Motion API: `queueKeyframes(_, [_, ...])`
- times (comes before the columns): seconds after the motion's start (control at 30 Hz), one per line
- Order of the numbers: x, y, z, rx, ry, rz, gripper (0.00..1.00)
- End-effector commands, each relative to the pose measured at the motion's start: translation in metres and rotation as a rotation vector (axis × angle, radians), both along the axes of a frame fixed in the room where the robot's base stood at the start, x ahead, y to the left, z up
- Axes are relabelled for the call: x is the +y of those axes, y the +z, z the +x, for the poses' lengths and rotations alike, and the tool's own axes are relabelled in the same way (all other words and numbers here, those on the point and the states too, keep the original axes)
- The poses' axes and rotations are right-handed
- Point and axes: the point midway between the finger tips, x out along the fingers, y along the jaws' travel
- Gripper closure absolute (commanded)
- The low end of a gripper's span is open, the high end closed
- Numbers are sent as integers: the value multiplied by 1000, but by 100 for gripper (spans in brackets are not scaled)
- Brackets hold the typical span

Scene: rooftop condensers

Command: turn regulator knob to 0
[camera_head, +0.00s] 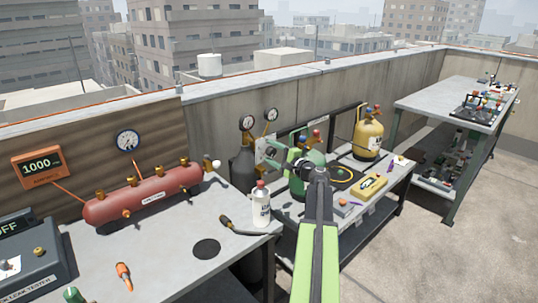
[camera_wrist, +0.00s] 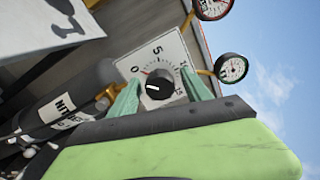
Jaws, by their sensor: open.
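The regulator knob (camera_wrist: 158,84) is black and round, with a short white mark that appears to point left. It sits on a pale dial plate (camera_wrist: 168,48) with 0 at the left, 5 at the top and higher numbers at the right. My gripper (camera_wrist: 161,73) is open, with one teal finger on each side of the knob. I cannot tell whether either finger touches it. In the head view my gripper (camera_head: 283,153) is at the plate (camera_head: 260,149), and my arm hides the knob. A dark nitrogen cylinder (camera_head: 242,172) stands beside the plate.
Two gauges (camera_head: 247,122) (camera_head: 271,114) rise above the plate. A yellow cylinder (camera_head: 369,138), a white bottle (camera_head: 261,205) and a yellow meter (camera_head: 369,186) stand close by. A red tank (camera_head: 145,196) lies on the left bench. The floor at right (camera_head: 440,260) is clear.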

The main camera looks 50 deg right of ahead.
Motion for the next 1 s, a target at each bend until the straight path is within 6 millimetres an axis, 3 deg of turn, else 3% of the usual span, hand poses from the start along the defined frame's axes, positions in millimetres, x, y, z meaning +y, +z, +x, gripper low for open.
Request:
queueKeyframes(0.17, [2, 0, -24, 1, -3, 0, 43])
queueKeyframes(0.6, [11, 0, -142, 0, -3, 0, 43])
queueKeyframes(0.8, [12, 0, -168, -1, -1, 0, 43])
queueKeyframes(1.0, [12, 0, -173, -1, -1, 0, 43])
